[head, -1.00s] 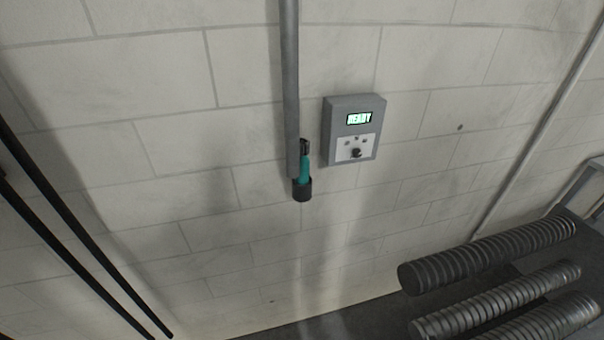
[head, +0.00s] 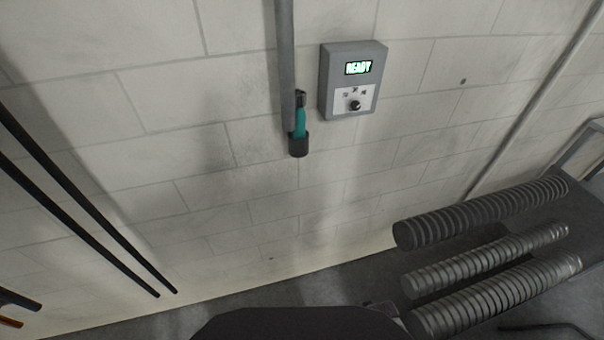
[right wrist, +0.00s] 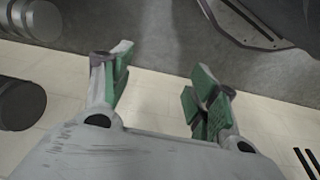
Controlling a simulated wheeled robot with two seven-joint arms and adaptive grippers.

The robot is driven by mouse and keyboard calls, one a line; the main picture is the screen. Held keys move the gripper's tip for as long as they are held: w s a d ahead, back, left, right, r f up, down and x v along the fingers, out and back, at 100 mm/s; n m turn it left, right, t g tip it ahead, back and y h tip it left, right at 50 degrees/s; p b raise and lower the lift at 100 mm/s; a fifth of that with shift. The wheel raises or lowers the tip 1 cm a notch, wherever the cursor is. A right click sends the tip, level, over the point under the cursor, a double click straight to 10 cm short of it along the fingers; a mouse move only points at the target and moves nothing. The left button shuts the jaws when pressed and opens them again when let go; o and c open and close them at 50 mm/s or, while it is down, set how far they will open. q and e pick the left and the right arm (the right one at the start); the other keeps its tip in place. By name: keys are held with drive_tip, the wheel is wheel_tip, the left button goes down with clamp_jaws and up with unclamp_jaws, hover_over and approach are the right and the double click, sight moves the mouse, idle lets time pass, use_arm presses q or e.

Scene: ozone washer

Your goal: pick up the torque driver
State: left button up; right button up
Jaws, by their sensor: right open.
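The torque driver (head: 300,121) has a teal handle and a dark top. It stands upright in a black cup-shaped holder (head: 298,146) at the lower end of a grey vertical pipe on the wall. My right gripper (right wrist: 162,85) shows in the right wrist view with its green-padded fingers spread apart and nothing between them. The driver does not show in that view, so the gripper is away from it.
A grey control box (head: 352,80) reading READY is on the wall right of the driver. Several ribbed dark cylinders (head: 482,212) lie at the lower right. Two thin black rods (head: 80,200) slant at the left. The wall below the holder is clear.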

drive_tip(key=w+a+r+n+t+y+b, duration=0.1)
drive_tip(key=w+a+r+n+t+y, duration=0.35)
drive_tip(key=r, duration=1.05)
drive_tip(key=w+a+r+t+y, duration=0.2)
drive_tip(key=w+a+r, duration=0.4)
drive_tip(key=a+r, duration=0.65)
drive_tip(key=w+a+r+n+t+y+b, duration=0.1)
drive_tip(key=w+a+r+n+t+y, duration=0.3)
drive_tip(key=r, duration=1.4)
wheel_tip(320, 180, up, 27)
drive_tip(key=w+a+m+t+h, duration=0.15)
drive_tip(key=m+t+h, duration=0.35)
drive_tip(key=m+t, duration=0.65)
wheel_tip(320, 180, down, 11)
drive_tip(key=w+a+m+g+h, duration=0.1)
drive_tip(key=a+g+h, duration=0.1)
drive_tip(key=g+h, duration=0.4)
drive_tip(key=h, duration=0.3)
drive_tip(key=shift+w+f+m+g, duration=0.2)
drive_tip(key=shift+m+g, duration=0.1)
drive_tip(key=shift+g, duration=0.1)
